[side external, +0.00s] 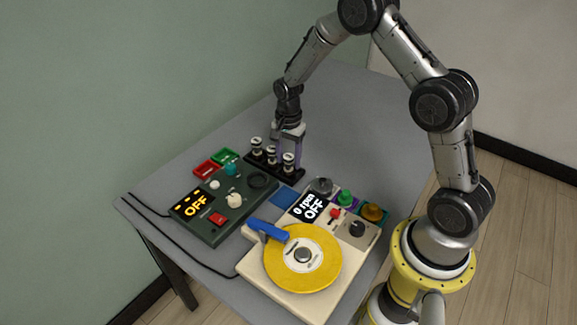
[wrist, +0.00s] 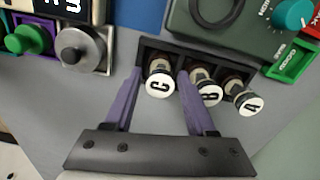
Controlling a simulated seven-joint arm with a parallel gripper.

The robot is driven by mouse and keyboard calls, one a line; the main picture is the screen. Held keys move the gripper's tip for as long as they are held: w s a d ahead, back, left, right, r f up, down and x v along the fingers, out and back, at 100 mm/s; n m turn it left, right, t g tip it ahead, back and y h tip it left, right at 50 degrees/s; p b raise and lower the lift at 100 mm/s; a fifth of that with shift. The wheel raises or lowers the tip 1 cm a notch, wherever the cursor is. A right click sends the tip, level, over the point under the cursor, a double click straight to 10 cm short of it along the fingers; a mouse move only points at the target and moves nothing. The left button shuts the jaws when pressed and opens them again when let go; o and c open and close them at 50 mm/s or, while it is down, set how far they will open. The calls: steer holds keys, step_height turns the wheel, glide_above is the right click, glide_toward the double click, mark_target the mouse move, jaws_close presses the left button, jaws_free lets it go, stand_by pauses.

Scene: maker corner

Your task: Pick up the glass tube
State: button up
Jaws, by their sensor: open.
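Three tubes with white lettered caps stand in a black rack (wrist: 147,45): tube C (wrist: 159,84), tube B (wrist: 208,92) and tube A (wrist: 249,103). The rack (side external: 297,177) with its tubes also shows in the side view, behind the dark green box. My gripper (wrist: 160,76) is open, its two purple fingers on either side of tube C, with the right finger between C and B. I cannot tell whether either finger touches a tube. In the side view my gripper (side external: 289,147) points down at the rack's right end.
A dark green control box (side external: 221,207) reading OFF stands in front of the rack. A cream machine with a yellow disc (side external: 285,270) is at the front right. Red and green trays (side external: 224,156) lie left of the rack. Table behind the rack is clear.

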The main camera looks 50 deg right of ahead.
steer(key=shift+f, duration=0.15)
jaws_close()
stand_by(0.4)
